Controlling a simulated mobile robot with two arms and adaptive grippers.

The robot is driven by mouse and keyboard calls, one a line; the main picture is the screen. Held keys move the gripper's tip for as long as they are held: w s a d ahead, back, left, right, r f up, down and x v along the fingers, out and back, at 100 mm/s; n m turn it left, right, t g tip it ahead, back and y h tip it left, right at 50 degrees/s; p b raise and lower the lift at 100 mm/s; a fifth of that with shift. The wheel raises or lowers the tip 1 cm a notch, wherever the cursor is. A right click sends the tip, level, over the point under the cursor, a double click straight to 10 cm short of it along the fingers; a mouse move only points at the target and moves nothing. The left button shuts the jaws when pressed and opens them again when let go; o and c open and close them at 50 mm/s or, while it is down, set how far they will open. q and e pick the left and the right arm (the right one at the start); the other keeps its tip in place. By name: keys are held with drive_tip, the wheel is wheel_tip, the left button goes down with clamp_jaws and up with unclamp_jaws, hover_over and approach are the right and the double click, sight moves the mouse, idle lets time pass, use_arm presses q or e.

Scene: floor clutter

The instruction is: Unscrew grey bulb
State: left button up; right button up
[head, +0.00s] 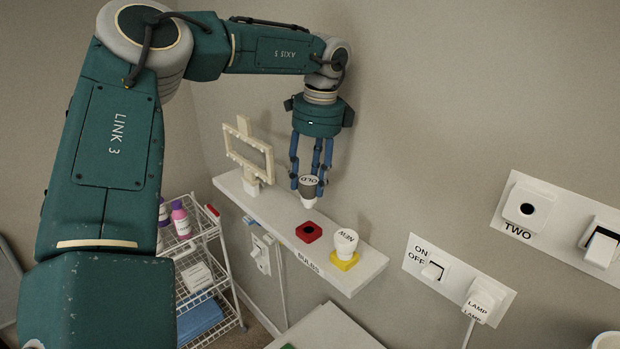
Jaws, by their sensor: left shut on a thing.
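The grey bulb (309,192), marked OLD on top, is held between the fingers of my left gripper (308,180). The gripper points down and is shut on it. The bulb's narrow end points down over the shelf, just behind a red square holder (309,232) with a dark round opening. Whether the bulb touches the shelf is hard to tell. A white bulb (345,240) marked NEW stands upright in a yellow holder (344,262) to the right. A cream frame-like lamp fixture (249,157) stands at the shelf's far left end. My right gripper is not in view.
The shelf (371,266) marked BULBS is fixed to the wall. An ON/OFF switch plate (433,271) with a LAMP plug (481,302) is at its right. A second plate (526,211) marked TWO is higher. A wire cart (214,284) with bottles stands below left.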

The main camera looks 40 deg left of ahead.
sight(310, 207)
use_arm(q)
drive_tip(key=shift+f+b, duration=0.15)
drive_tip(key=shift+b, duration=0.3)
wheel_tip(310, 207, down, 5)
drive_tip(key=b, duration=0.4)
drive_tip(key=shift+f+b, duration=0.2)
drive_tip(key=shift+b, duration=0.1)
drive_tip(key=shift+b, duration=0.5)
idle(1.3)
drive_tip(key=shift+f+b, duration=1.35)
drive_tip(key=shift+f, duration=0.1)
drive_tip(key=o, duration=0.7)
drive_tip(key=shift+r, duration=0.1)
